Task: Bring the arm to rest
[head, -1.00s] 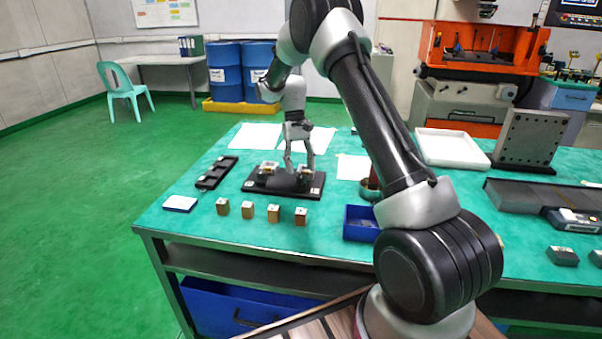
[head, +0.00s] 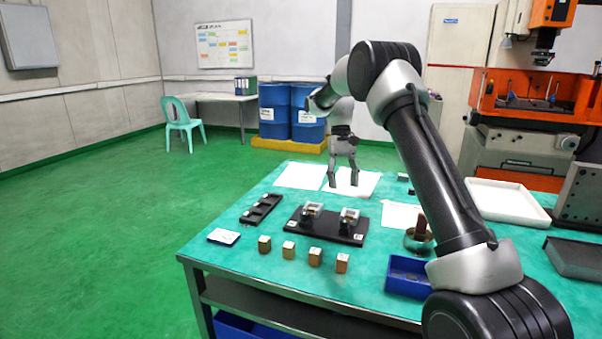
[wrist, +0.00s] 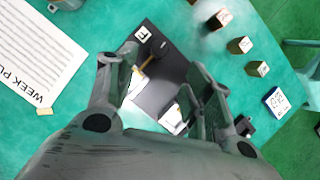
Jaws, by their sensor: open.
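My gripper (head: 344,180) is open and empty. In the head view it hangs fingers down above the far part of the green-topped table (head: 290,268), over the white papers and behind the black fixture board (head: 327,229). The board carries two small clear-and-metal holders (head: 349,217). In the wrist view my gripper's fingers (wrist: 165,90) are spread apart, with the black board (wrist: 160,75) beyond and between them. Nothing is between the fingertips in the head view.
Several small copper-coloured blocks (head: 289,249) stand in a row at the front. A black slotted tray (head: 261,209), a white-topped pad (head: 223,236), a blue bin (head: 408,275), a round dish (head: 419,240) and a white tray (head: 508,203) lie around. Open floor is at left.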

